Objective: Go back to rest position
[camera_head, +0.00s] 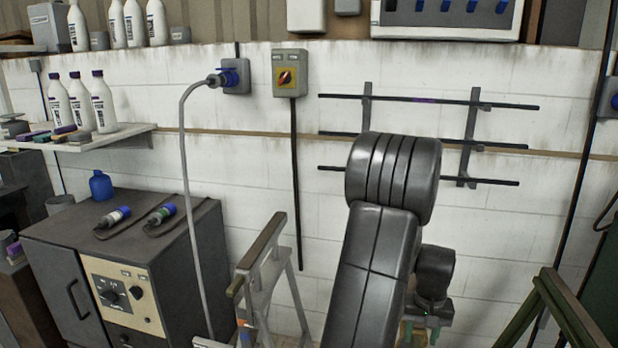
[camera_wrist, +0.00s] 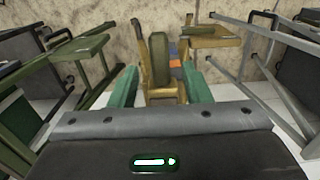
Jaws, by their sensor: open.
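My gripper (camera_wrist: 158,88) shows in the wrist view as two green fingers standing wide apart. It is open, and nothing is clearly held. A yellow-brown wooden piece with a grey-green upright part (camera_wrist: 159,62) shows in the gap between the fingers, seemingly beyond them; I cannot tell how far. In the head view my dark grey arm rises at right of centre and hides part of the wall.
A grey cabinet (camera_head: 138,250) with a cream control panel stands at left, below a shelf of bottles (camera_head: 78,105). Trestle legs (camera_head: 262,262) stand left of my arm, and a green frame (camera_head: 565,305) right. A wall rack (camera_head: 430,100) is behind. Trestles flank the gripper in the wrist view.

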